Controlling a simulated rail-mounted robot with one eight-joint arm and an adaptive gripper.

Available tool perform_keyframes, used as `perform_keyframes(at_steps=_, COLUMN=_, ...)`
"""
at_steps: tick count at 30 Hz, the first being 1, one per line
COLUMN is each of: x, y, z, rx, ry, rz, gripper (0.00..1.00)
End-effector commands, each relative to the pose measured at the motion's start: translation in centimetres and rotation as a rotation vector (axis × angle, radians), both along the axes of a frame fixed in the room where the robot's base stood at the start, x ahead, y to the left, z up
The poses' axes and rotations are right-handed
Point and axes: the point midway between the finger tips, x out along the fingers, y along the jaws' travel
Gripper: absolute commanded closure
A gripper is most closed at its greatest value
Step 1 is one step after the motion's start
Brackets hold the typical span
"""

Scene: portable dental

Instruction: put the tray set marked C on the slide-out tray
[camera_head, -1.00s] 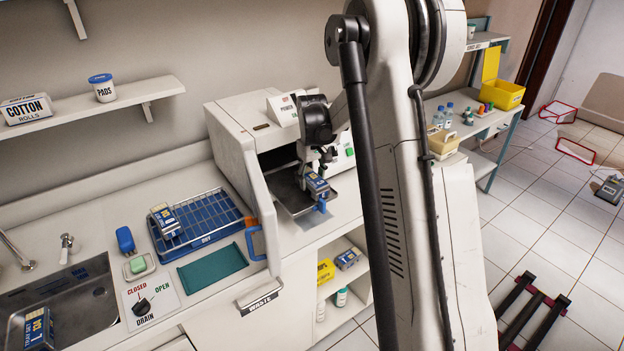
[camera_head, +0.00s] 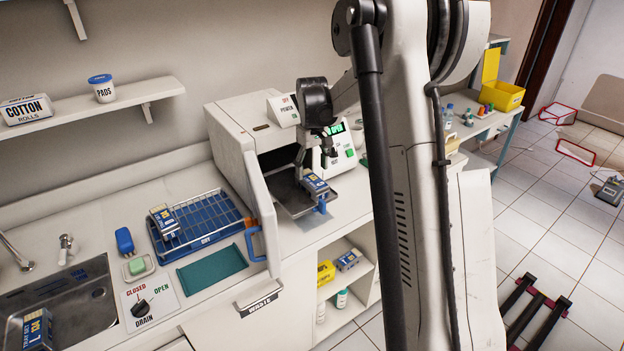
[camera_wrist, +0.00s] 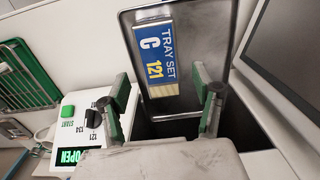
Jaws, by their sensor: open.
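The tray set marked C (camera_wrist: 155,62), a yellow, blue and white box reading "TRAY SET C 121", lies on the metal slide-out tray (camera_wrist: 184,122) in the wrist view. In the head view the set (camera_head: 315,186) is on the slide-out tray (camera_head: 290,203), near its front right side, at the mouth of the white machine (camera_head: 232,120). My gripper (camera_wrist: 160,74) is open, with its green-padded fingers apart and nothing visible held. In the head view my gripper (camera_head: 303,166) is just above and behind the set; exact clearance is unclear.
The machine's open door (camera_head: 262,205) stands left of the tray. Its display (camera_wrist: 75,155) reads "OPEN". A blue rack (camera_head: 195,222) holds another tray set (camera_head: 165,221). A teal mat (camera_head: 212,269) lies in front. The sink (camera_head: 70,290) is at left.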

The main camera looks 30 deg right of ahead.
Motion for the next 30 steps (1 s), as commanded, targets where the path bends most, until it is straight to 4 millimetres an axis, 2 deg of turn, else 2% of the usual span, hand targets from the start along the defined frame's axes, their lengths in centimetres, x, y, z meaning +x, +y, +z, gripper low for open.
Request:
perform_keyframes(at_steps=3, x=0.0, y=0.0, z=2.5, rx=0.000, ry=0.000, rz=0.000, gripper=0.38)
perform_keyframes(at_steps=7, x=0.0, y=0.0, z=4.7, rx=0.000, ry=0.000, rz=0.000, gripper=0.38)
perform_keyframes(at_steps=17, x=-0.4, y=0.5, z=7.7, rx=-0.002, ry=-0.007, rz=0.000, gripper=0.38)
perform_keyframes(at_steps=23, x=-3.1, y=3.5, z=10.6, rx=-0.018, ry=-0.064, rz=-0.006, gripper=0.38)
perform_keyframes(at_steps=30, x=-8.1, y=8.2, z=14.2, rx=-0.037, ry=-0.168, rz=-0.020, gripper=0.38)
